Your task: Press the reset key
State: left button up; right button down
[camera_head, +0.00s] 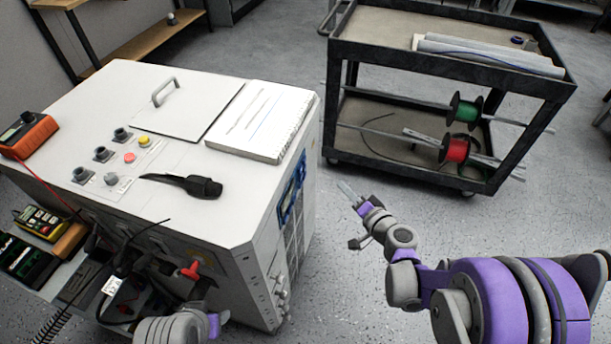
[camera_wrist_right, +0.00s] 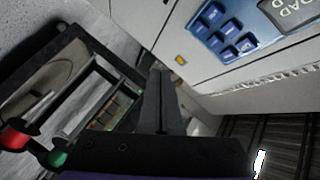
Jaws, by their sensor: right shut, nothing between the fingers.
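A blue keypad (camera_head: 291,190) is on the right side face of the white cabinet (camera_head: 225,205). In the right wrist view it shows several blue keys (camera_wrist_right: 225,30) beside a display marked with letters, partly cut off. A small amber square (camera_wrist_right: 180,59) sits on the white panel near the keys. I cannot read which key is reset. My right gripper (camera_head: 345,189) is shut and empty, to the right of the keypad and apart from it. Its closed fingertips (camera_wrist_right: 163,72) point towards the panel near the amber square. Part of my left arm shows at the bottom; its fingertips are unclear.
A black two-shelf cart (camera_head: 345,48) stands at the back right, with green (camera_head: 466,110) and red (camera_head: 457,149) spools. Floor between cabinet and cart is clear.

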jog(key=w+a, duration=0.3)
jog(key=a, duration=0.4)
jog(key=shift+a, duration=0.15)
dwell(1.9)
jog(key=shift+w+a, duration=0.15)
jog(key=shift+a, duration=0.15)
jog(key=shift+w+a, duration=0.1)
jog(key=shift+a, duration=0.25)
dwell(0.9)
jog(key=shift+d, duration=0.1)
jog(key=shift+s+d, duration=0.3)
jog(key=shift+d, duration=0.35)
jog(key=shift+s+d+p, duration=0.1)
jog(key=shift+s+d, duration=0.2)
jog(key=shift+d, duration=0.45)
jog(key=shift+s+d+p, duration=0.1)
jog(key=shift+s+d, duration=0.25)
jog(key=shift+d, duration=0.45)
jog(key=shift+s+d+p, duration=0.1)
jog(key=shift+s+d, duration=0.2)
jog(key=shift+d, duration=0.45)
dwell(0.8)
